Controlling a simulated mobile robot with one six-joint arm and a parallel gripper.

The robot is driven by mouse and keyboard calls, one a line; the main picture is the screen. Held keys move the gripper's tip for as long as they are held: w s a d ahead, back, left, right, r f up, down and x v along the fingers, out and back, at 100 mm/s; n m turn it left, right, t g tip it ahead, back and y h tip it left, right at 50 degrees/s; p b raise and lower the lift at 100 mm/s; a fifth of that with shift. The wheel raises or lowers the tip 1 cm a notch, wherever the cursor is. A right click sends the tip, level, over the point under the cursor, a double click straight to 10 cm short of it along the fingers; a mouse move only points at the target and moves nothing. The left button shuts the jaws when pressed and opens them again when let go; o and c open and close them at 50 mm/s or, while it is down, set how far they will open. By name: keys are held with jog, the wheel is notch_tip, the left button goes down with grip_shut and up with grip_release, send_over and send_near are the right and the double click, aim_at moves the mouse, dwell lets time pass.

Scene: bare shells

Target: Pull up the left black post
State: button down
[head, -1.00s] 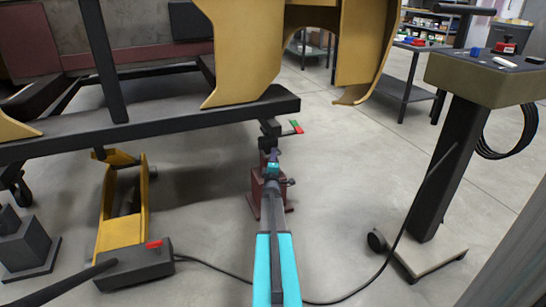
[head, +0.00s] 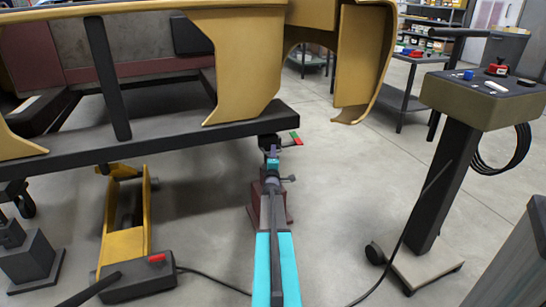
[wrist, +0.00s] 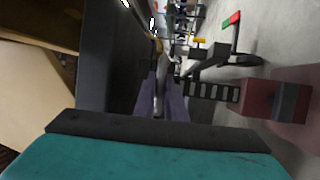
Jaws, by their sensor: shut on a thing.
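A dark red stand (head: 254,205) stands on the floor under the right end of the black frame (head: 180,136). A black toothed post (wrist: 208,92) rises from the stand's red base (wrist: 275,102) in the wrist view, where up lies toward the left. My gripper (wrist: 160,95) is shut at the upper part of this post; the fingers hide most of the contact. In the head view my gripper (head: 272,160) is just below the frame's end, in front of the stand. A lever with a red and green tip (head: 296,138) sticks out to the right near the stand's top.
Yellow panels (head: 236,70) hang above the frame. A yellow jack (head: 125,240) and a black box (head: 138,278) stand at left. A wheeled control stand (head: 485,98) is at right with a cable. Open floor lies between.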

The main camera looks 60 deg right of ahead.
jog(key=shift+r, duration=0.65)
jog(key=c, duration=1.8)
grip_release()
jog(key=shift+f, duration=0.1)
jog(key=shift+a, duration=0.1)
jog(key=p+v, duration=0.3)
jog(key=v, duration=1)
jog(key=shift+a+p, duration=0.3)
jog(key=shift+p, duration=0.1)
